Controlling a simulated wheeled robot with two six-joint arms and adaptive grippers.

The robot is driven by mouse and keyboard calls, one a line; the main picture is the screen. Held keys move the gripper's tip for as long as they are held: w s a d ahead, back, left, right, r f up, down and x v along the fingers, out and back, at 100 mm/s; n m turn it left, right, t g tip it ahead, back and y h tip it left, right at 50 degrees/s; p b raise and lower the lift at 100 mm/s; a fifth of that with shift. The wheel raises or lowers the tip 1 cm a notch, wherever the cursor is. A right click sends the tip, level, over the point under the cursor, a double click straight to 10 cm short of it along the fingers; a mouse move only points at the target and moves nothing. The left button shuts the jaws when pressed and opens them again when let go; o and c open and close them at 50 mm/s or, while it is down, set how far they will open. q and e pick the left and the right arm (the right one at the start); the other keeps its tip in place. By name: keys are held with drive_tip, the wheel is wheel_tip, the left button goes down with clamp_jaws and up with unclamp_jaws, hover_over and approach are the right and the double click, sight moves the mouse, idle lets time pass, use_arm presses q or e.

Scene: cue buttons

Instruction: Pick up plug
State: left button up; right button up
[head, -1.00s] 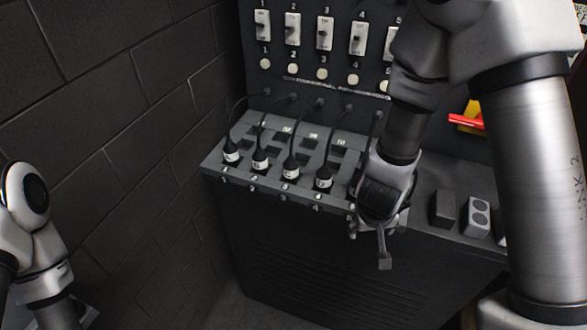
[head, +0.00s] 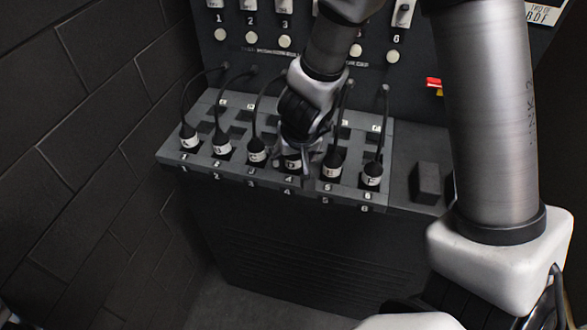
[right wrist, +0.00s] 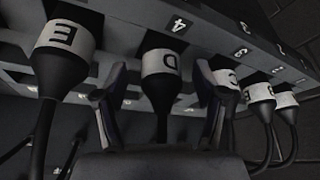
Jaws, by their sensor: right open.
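Several black plugs with white lettered collars stand in a row of numbered slots on a grey panel (head: 230,171). The plug marked D (right wrist: 165,63) is at slot 4, and its collar also shows in the head view (head: 293,164). My right gripper (head: 296,160) is over slot 4. In the right wrist view its two open fingers (right wrist: 160,75) lie on either side of plug D, with a gap visible on each side. Plug E (right wrist: 62,52) is beside it. In the head view the gripper partly hides plug D. My left gripper is not in view.
Plug E (head: 332,168) and plug F (head: 372,178) stand right of the gripper, and another plug (head: 257,154) is close on its left. Cables rise from the plugs to the upright back panel (head: 226,60). A dark block (head: 428,180) is on the ledge at right.

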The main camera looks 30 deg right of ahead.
drive_tip(key=shift+w+f, duration=0.5)
drive_tip(key=shift+f, duration=0.25)
drive_tip(key=shift+w, duration=0.15)
drive_tip(key=shift+r, duration=0.2)
drive_tip(key=shift+s+r, duration=0.1)
drive_tip(key=shift+s, duration=0.3)
drive_tip(key=c, duration=0.5)
drive_tip(key=shift+s+r, duration=0.1)
drive_tip(key=shift+s, duration=0.05)
drive_tip(key=c, duration=0.6)
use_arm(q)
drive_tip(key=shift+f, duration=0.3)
use_arm(e)
drive_tip(key=shift+c, duration=0.9)
